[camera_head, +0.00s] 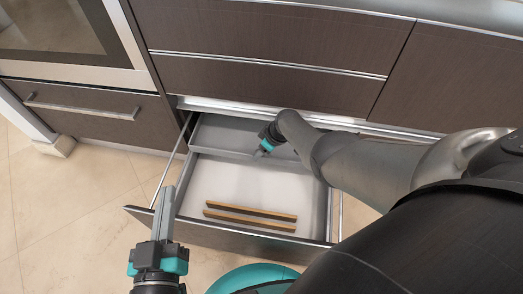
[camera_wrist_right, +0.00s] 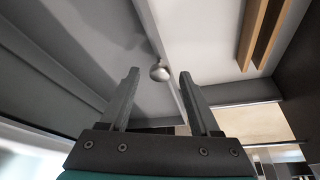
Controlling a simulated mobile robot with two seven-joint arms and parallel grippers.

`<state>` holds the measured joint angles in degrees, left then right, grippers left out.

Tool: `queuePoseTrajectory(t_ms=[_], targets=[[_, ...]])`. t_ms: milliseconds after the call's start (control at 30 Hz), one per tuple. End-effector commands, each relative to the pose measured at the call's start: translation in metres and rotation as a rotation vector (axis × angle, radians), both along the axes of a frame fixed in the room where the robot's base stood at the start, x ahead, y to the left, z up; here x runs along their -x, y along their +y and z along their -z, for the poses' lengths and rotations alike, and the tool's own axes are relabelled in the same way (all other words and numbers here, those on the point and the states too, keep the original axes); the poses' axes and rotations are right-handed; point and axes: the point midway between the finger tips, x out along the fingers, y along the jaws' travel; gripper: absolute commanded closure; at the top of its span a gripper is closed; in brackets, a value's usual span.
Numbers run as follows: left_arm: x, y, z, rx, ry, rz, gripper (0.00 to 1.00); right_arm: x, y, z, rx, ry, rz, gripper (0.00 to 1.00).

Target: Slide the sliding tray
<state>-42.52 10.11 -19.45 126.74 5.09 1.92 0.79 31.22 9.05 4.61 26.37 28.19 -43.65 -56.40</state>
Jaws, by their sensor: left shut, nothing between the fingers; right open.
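The sliding tray (camera_head: 215,136) is a grey shallow tray at the back of an open drawer (camera_head: 325,210). In the right wrist view the tray (camera_wrist_right: 85,45) has a small round knob (camera_wrist_right: 159,72) on its edge wall. My right gripper (camera_head: 261,153) is over the tray's front edge. In its wrist view the right gripper (camera_wrist_right: 158,75) is open, with the knob between the fingertips or just beyond them; I cannot tell which, and no grip shows. My left gripper (camera_head: 167,193) is shut and empty, pointing up the picture by the drawer's front left corner.
Two wooden strips (camera_head: 250,214) lie on the white drawer floor in front of the tray. Closed dark drawers (camera_head: 265,80) are above, and an oven (camera_head: 65,35) is at the upper left. Tiled floor (camera_head: 60,215) is free at the left.

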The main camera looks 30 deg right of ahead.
Motion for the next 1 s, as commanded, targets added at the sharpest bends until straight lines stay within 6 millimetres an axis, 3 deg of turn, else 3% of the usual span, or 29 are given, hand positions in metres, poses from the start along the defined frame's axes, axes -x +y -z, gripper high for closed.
queuePoseTrajectory(t_ms=[400,900,1000], targets=[[0.0017,-0.0007,-0.0017,0.014,-0.019,-0.001,1.00,-0.0005,0.0005,0.0010,0.000,0.000,0.000,0.37],[0.0015,-0.0006,-0.0016,0.012,-0.018,-0.002,1.00,-0.0004,0.0004,0.0011,0.000,0.000,0.000,0.93],[0.0014,-0.0006,-0.0014,0.012,-0.018,-0.002,1.00,-0.0004,0.0004,0.0011,0.000,0.000,0.000,1.00]])
